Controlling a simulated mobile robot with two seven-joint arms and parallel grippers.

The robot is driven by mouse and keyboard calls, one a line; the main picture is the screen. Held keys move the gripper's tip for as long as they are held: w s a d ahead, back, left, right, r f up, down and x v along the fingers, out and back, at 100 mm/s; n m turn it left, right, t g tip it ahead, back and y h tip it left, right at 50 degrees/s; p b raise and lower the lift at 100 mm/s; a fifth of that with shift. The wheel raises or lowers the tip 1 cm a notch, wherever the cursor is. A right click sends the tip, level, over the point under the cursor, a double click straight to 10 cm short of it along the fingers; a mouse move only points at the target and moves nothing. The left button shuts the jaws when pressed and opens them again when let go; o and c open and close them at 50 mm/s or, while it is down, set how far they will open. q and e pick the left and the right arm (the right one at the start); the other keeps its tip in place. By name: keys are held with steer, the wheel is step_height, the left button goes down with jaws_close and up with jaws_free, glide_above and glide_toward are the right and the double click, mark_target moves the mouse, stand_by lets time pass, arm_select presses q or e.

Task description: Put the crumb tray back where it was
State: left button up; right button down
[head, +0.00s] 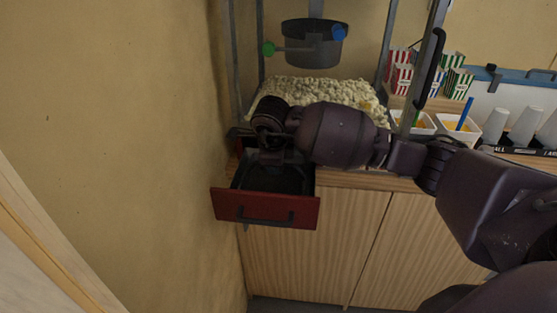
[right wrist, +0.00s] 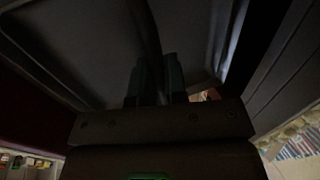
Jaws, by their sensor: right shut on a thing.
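The crumb tray (head: 265,207) has a red front with a dark handle and a dark hollow inside. In the head view it sticks out at the left end of the wooden cabinet, below the popcorn case. My right gripper (head: 272,158) is over its back part. In the right wrist view the dark tray (right wrist: 75,45) fills the upper left, and the fingers (right wrist: 158,78) are shut on a thin dark wall that looks like its rim. My right arm hides the tray's back edge and the opening behind it. My left gripper is not in view.
The popcorn case holds heaped popcorn (head: 330,92) under a hanging kettle (head: 312,45). A bare wall (head: 150,130) stands close on the left. Striped boxes (head: 402,75), white tubs (head: 458,125) and cups (head: 525,127) stand to the right. Space before the cabinet doors (head: 320,235) is clear.

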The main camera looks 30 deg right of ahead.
steer(key=shift+a+f, duration=0.1)
steer(key=shift+f, duration=0.05)
steer(key=c, duration=1.2)
jaws_free()
steer(key=shift+o, duration=0.2)
steer(key=shift+r, duration=0.35)
steer(key=v, duration=1.1)
steer(key=shift+s+r, duration=0.2)
steer(key=shift+a, duration=0.1)
